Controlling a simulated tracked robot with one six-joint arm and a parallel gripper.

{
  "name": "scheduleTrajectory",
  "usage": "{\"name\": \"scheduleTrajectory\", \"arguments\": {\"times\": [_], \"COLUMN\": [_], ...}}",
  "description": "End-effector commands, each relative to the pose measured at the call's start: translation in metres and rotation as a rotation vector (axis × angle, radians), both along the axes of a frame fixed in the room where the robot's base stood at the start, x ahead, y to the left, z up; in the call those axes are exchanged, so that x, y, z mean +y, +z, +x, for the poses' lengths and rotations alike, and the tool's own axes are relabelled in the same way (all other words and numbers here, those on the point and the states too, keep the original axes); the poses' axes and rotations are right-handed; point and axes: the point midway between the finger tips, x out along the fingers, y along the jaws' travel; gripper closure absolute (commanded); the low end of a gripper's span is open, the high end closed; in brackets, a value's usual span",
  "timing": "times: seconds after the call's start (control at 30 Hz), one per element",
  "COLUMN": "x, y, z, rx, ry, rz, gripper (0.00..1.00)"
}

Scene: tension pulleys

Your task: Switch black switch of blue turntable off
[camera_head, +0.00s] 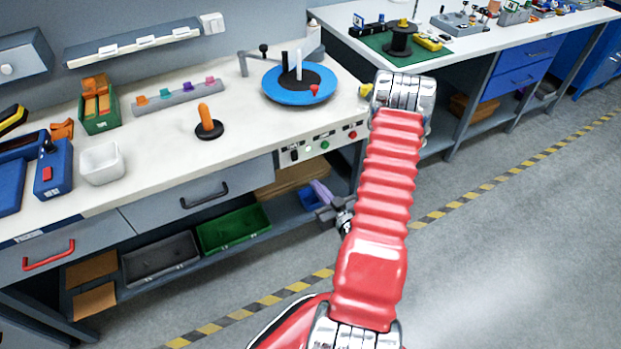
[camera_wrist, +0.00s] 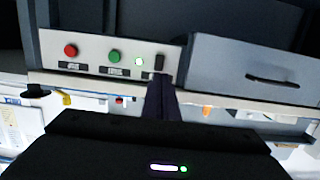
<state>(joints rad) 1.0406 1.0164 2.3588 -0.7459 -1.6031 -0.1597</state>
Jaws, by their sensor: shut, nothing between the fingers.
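The blue turntable (camera_head: 272,90) sits on the workbench, with a black centre, a white post and a red piece on it. Its control panel (camera_head: 318,150) is on the bench front below. The black switch (camera_head: 294,155) is at the panel's left end; in the wrist view, which looks upside down, the black switch (camera_wrist: 160,62) is at the right end, just beyond my fingertips. A small indicator light (camera_wrist: 140,61) beside it glows pale green. My gripper (camera_head: 324,213) is shut and empty, below and in front of the panel. It also shows in the wrist view (camera_wrist: 161,84). Contact with the switch cannot be told.
A green button (camera_wrist: 115,56) and a red button (camera_wrist: 70,50) share the panel. A grey drawer (camera_head: 200,195) is beside it. A green bin (camera_head: 235,228) stands on the shelf below. An orange peg on a black base (camera_head: 208,129) stands on the bench. The floor at right is clear.

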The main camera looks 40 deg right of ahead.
Motion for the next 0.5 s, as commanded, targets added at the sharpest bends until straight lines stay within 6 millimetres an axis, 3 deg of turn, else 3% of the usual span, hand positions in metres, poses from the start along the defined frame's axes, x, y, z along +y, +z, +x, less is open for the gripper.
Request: {"name": "scheduleTrajectory", "arguments": {"times": [0.5], "x": [-0.018], "y": [-0.01], "z": [0.068], "rx": [0.0], "ry": [0.003], "rz": [-0.001], "gripper": [1.0]}}
